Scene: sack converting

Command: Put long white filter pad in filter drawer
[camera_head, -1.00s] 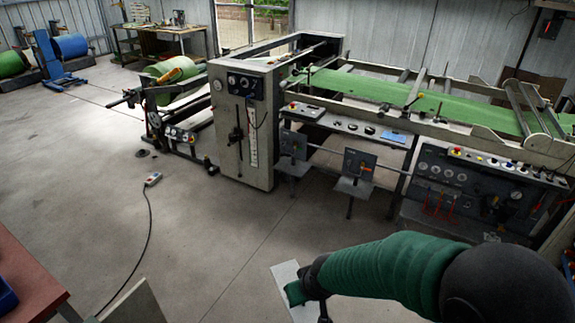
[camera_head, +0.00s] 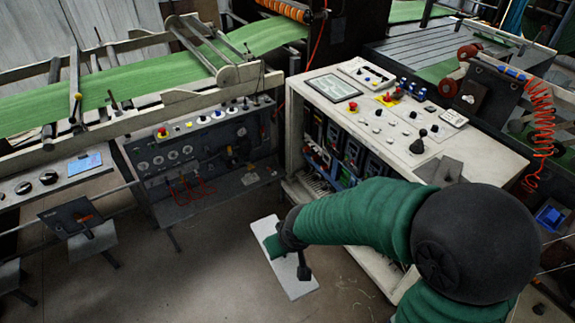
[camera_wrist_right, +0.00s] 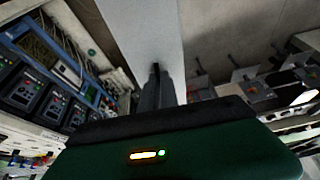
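The long white filter pad (camera_head: 296,282) is a flat pale strip held in the air at the lower middle of the head view. My right gripper (camera_head: 275,246) is on the pad; the green sleeved arm behind it comes in from the right. In the right wrist view the pad (camera_wrist_right: 138,28) runs away from the fingers (camera_wrist_right: 157,84), which look closed on its near end. My left gripper is not in view. I cannot make out the filter drawer.
A control console (camera_head: 430,140) with an open front of electrical parts stands to the right of the pad. A dark gauge panel (camera_head: 205,158) with red hoses is behind the pad, under a machine carrying green web (camera_head: 120,80). Bare floor (camera_head: 200,270) lies to the left.

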